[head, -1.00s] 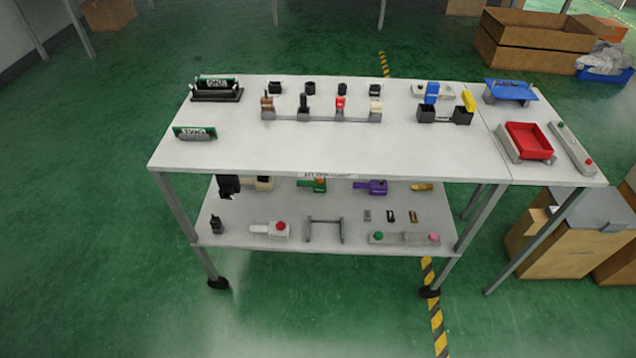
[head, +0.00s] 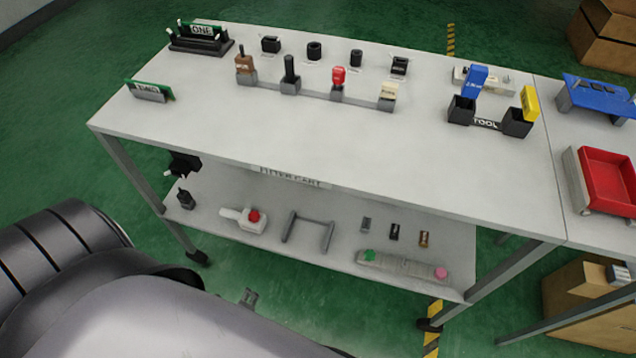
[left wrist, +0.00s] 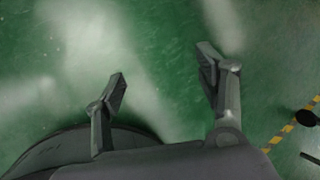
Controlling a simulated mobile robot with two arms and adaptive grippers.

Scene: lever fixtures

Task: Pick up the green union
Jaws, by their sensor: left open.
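No thing that I can name for sure as the green union shows now. A green fitting seen earlier at the back of the lower shelf is hidden by the tabletop. A green knob (head: 369,255) sits on a pale bar on the lower shelf (head: 345,240); I cannot tell what it is. My left gripper (head: 250,297) shows only as a small grey tip beyond my arm, over the floor in front of the cart. In the left wrist view the left gripper (left wrist: 163,68) is open and empty, with bare green floor between its fingers. My right gripper is not in view.
The cart's top (head: 200,125) holds several tool holders, including a blue and yellow pair (head: 490,115). The lower shelf also holds a white part with a red button (head: 253,216) and a grey frame (head: 308,230). A side table with a red tray (head: 608,180) stands right.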

